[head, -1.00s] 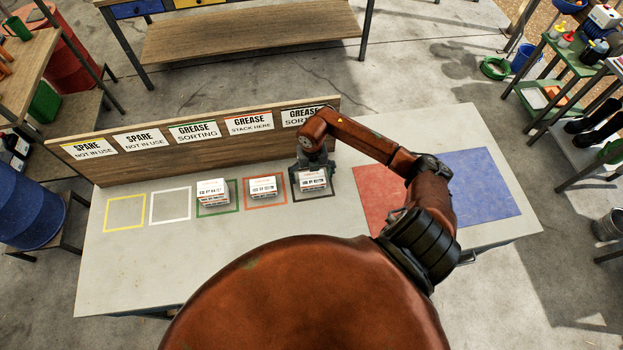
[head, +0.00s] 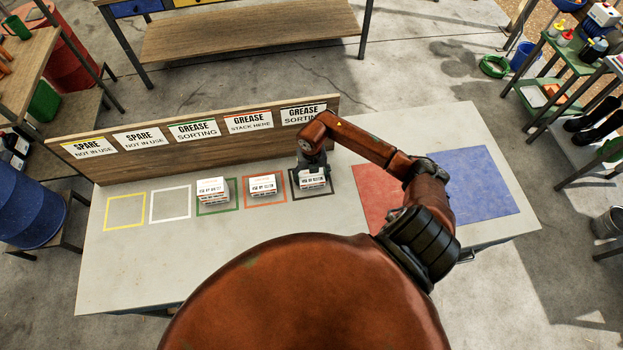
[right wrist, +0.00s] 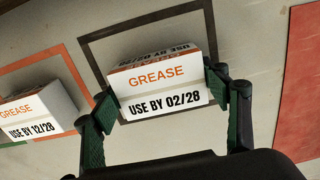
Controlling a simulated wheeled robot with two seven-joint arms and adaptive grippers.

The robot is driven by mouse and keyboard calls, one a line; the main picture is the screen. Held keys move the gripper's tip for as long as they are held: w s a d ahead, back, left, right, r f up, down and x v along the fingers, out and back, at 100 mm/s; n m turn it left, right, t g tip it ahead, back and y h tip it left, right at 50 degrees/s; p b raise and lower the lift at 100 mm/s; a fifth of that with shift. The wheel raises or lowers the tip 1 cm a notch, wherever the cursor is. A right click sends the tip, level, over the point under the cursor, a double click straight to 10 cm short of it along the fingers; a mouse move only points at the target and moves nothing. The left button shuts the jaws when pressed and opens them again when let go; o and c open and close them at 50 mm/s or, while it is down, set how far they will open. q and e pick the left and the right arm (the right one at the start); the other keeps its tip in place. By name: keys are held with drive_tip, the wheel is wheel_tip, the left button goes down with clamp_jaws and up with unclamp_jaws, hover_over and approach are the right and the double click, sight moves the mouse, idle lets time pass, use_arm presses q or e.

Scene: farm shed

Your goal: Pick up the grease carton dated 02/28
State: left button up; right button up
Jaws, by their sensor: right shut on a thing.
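The grease carton dated 02/28 (right wrist: 155,84) is a white box with an orange stripe, lying in the black-outlined square; it also shows in the head view (head: 314,182). My right gripper (right wrist: 163,108) reaches down over it, shut on its two sides, with one green finger at each end. The carton seems to be on or very near the table. A second carton (right wrist: 36,113), labelled USE BY 12/28, lies to its left in the orange square (head: 263,186). A third carton (head: 212,191) lies in the green square. My left gripper is not in view.
A sign board (head: 200,134) stands along the table's back edge, close behind the cartons. The yellow (head: 125,212) and white (head: 170,205) squares are empty. A red mat (head: 370,190) and a blue mat (head: 475,185) lie to the right, bare where visible.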

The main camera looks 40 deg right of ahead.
drive_tip(key=shift+c, duration=1.1)
drive_tip(key=shift+r, duration=0.1)
